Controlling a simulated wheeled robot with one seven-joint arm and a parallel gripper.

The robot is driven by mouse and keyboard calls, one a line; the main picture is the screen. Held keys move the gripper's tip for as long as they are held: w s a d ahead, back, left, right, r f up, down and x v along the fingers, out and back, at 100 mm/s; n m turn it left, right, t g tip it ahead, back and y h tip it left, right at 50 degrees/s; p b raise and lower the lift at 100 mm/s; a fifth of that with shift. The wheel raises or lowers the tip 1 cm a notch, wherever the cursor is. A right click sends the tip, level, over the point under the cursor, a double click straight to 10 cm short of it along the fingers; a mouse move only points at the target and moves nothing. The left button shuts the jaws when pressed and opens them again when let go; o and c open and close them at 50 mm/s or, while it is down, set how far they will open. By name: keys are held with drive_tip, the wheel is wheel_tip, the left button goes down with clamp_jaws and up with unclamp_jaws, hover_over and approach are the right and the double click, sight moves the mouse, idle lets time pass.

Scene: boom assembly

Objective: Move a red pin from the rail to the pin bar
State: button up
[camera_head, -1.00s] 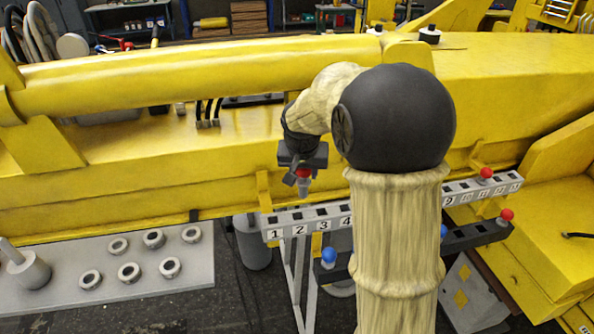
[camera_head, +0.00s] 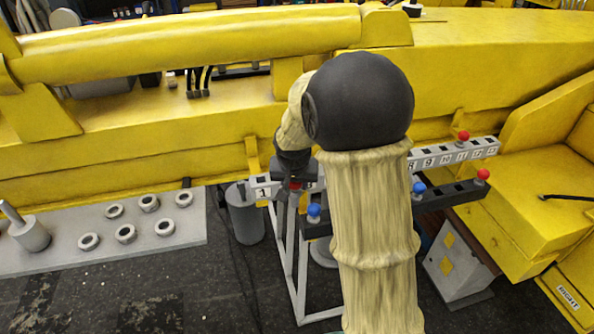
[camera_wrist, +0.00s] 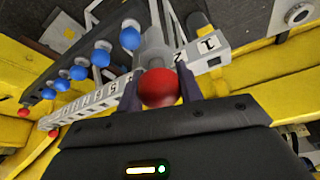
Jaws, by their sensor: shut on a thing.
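My gripper (camera_head: 294,188) is shut on a red-headed pin (camera_head: 295,185), near the low-numbered end of a white numbered bar (camera_head: 262,187). The wrist view shows the red ball head (camera_wrist: 158,88) between the two dark fingers, close to the digit 2 on the numbered bar (camera_wrist: 215,45). I cannot tell whether the pin's lower end is in a hole. Another red pin (camera_head: 463,135) stands toward the bar's high-numbered end. A dark bar (camera_head: 445,196) runs alongside, nearer the camera, with several blue pins (camera_head: 314,210) and a red pin (camera_head: 483,174) at its right end.
A large yellow boom (camera_head: 150,120) lies behind the bars. A grey plate (camera_head: 70,255) with several metal rings is at left, and a grey cylinder (camera_head: 243,215) stands beside the bars' frame. My arm hides the bars' middle in the head view.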

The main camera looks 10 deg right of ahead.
drive_tip(key=s+f+b, duration=0.2)
drive_tip(key=s+f, duration=0.1)
drive_tip(key=f, duration=0.5)
drive_tip(key=s+f+b, duration=0.2)
drive_tip(key=f+b, duration=0.1)
drive_tip(key=f, duration=0.5)
drive_tip(key=shift+s, duration=0.4)
drive_tip(key=shift+w+f, duration=0.1)
drive_tip(key=shift+w, duration=0.1)
